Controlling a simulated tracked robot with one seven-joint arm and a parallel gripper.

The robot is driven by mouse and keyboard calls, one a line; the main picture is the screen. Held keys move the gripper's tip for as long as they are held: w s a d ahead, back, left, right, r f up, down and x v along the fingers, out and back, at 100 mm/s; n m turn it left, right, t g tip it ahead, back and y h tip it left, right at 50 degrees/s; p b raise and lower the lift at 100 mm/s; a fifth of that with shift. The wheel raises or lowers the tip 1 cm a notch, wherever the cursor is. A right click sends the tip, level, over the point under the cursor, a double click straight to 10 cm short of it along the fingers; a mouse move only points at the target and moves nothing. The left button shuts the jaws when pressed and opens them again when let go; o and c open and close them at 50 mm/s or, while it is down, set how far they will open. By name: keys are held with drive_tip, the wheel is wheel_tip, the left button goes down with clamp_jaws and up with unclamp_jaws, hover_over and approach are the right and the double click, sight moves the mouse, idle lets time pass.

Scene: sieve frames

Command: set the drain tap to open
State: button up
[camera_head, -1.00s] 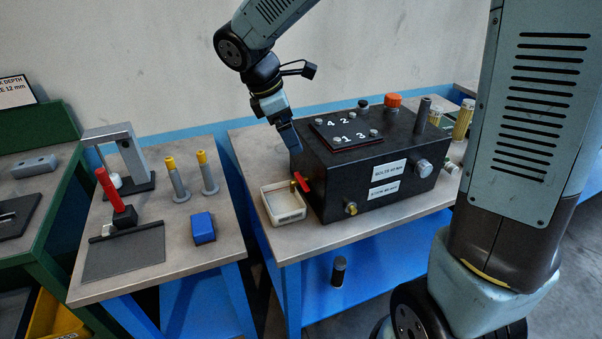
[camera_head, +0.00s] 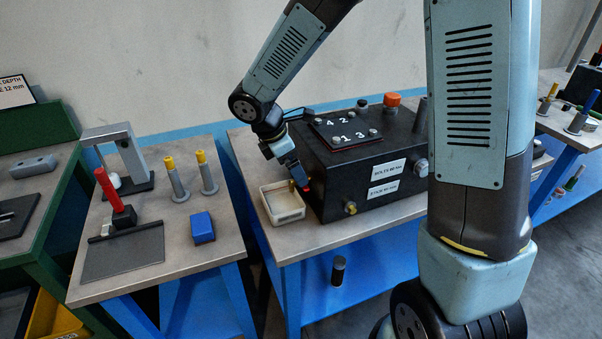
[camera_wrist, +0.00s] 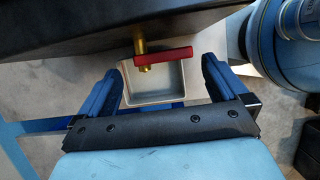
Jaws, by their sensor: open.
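The drain tap is a brass stem with a red lever handle (camera_wrist: 165,57) on the side of the black box (camera_head: 322,184). In the wrist view the lever lies crosswise and sits between and just ahead of the blue fingers of my open gripper (camera_wrist: 160,80). No contact with the lever shows. In the head view my gripper (camera_head: 300,180) is at the box's left end and hides most of the tap; a bit of the red lever shows beside the fingertips. A white tray (camera_wrist: 153,98) lies below the tap.
The same tray (camera_head: 268,211) stands on the bench left of the box. A second brass fitting (camera_head: 350,208) sticks out of the box's front. A left table holds a red-handled tool (camera_head: 110,190), a blue block (camera_head: 203,228) and two yellow-topped posts (camera_head: 177,180).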

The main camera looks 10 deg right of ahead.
drive_tip(key=shift+x, duration=1.7)
drive_tip(key=shift+c, duration=0.2)
drive_tip(key=shift+w+r, duration=0.1)
drive_tip(key=shift+r, duration=0.05)
drive_tip(key=c, duration=1.2)
drive_tip(key=shift+d, duration=0.25)
drive_tip(key=shift+w, duration=0.1)
